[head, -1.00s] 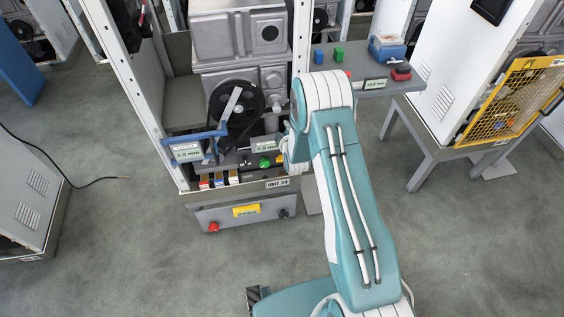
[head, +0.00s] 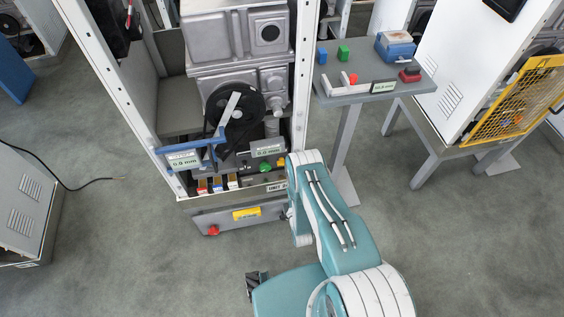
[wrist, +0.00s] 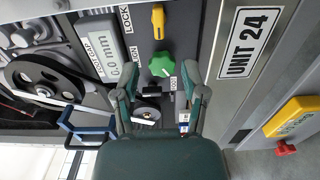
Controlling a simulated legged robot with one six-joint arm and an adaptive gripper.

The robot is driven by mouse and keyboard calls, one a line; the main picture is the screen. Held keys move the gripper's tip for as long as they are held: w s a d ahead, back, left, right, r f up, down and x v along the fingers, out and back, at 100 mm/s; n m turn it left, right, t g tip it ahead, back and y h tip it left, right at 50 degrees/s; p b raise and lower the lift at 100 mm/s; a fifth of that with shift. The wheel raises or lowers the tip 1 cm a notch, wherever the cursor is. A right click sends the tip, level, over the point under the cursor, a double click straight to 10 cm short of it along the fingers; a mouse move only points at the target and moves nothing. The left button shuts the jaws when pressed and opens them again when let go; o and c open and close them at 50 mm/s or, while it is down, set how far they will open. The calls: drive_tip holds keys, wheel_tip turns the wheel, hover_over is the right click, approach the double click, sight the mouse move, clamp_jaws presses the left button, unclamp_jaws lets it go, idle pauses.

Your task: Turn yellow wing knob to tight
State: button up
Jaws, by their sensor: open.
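The yellow wing knob (wrist: 158,21) is at the top of the wrist view, on a dark panel beside a LOCK label. Its long axis runs up and down in that picture. A green lobed knob (wrist: 161,64) sits below it on the same panel. My gripper (wrist: 157,80) is open, its fingers spread to either side of the green knob in the picture, with nothing held. The yellow knob appears beyond the fingertips, apart from them. In the head view the green knob (head: 265,166) shows low on the machine frame; my arm hides the gripper there.
A display reading 0.0 mm (wrist: 120,57) sits left of the knobs. The UNIT 24 plate (wrist: 243,43) is on the frame edge at right. A blue handle (head: 195,146) juts out at the frame's left. A side shelf (head: 410,91) holds small blocks. Open floor lies in front.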

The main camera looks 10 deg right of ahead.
sight(282, 162)
drive_tip(key=w, duration=1)
drive_tip(key=shift+w, duration=0.35)
clamp_jaws()
